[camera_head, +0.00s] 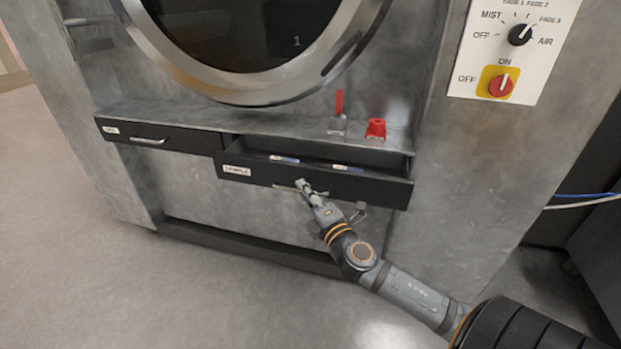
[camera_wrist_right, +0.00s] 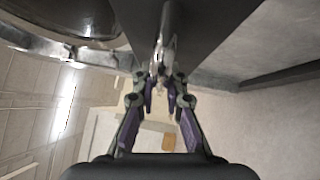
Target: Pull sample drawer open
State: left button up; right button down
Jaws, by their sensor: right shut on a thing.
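The sample drawer (camera_head: 370,187) is a black drawer with a white label, below the round door. It stands partly out of the machine, and its open top shows small blue-and-white items lying inside. Its metal handle (camera_head: 285,187) is partly hidden by my right gripper (camera_head: 308,190), which is shut on it. In the right wrist view the handle (camera_wrist_right: 165,35) runs down between the fingers of my right gripper (camera_wrist_right: 160,92). My left gripper is in neither view.
A second black drawer (camera_head: 165,138) to the left is shut. A control panel (camera_head: 505,50) with dials is at upper right. The floor (camera_head: 100,260) at left is clear.

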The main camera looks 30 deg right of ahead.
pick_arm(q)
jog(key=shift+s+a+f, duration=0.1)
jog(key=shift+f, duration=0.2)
pick_arm(e)
jog(key=shift+s+a, duration=0.45)
jog(key=shift+a, duration=0.05)
jog(key=c, duration=1.4)
grip_release()
jog(key=shift+o, duration=0.2)
jog(key=shift+s, duration=0.1)
jog(key=s+f, duration=0.1)
jog(key=s, duration=1)
jog(key=shift+s+a+f, duration=0.3)
jog(key=shift+a+f, duration=0.05)
jog(key=shift+a, duration=0.1)
